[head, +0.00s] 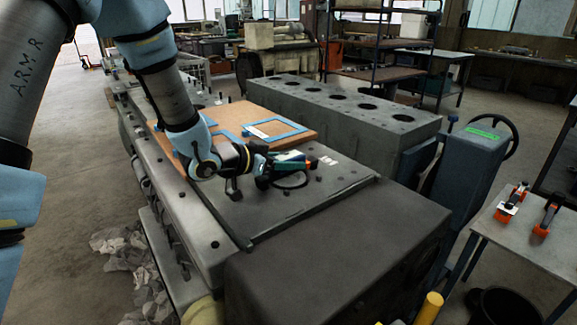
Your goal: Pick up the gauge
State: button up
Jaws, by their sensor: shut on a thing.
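My gripper (269,169) is at the end of my arm, low over the grey top of the engine block. It is shut on a small teal and dark device, which looks like the gauge (290,157). A dark loop hangs by it at the block's top plate. The fingertips are small and partly hidden, so the exact grip is hard to see. I cannot tell whether the gauge touches the plate.
A brown board (301,133) with a blue-taped square lies just behind the gripper. A long grey block with round bores (345,105) stands beyond. A side table (535,235) with orange-and-black tools is at right. The front plate is mostly clear.

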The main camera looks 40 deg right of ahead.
grip_shut()
jog(key=shift+r, duration=0.15)
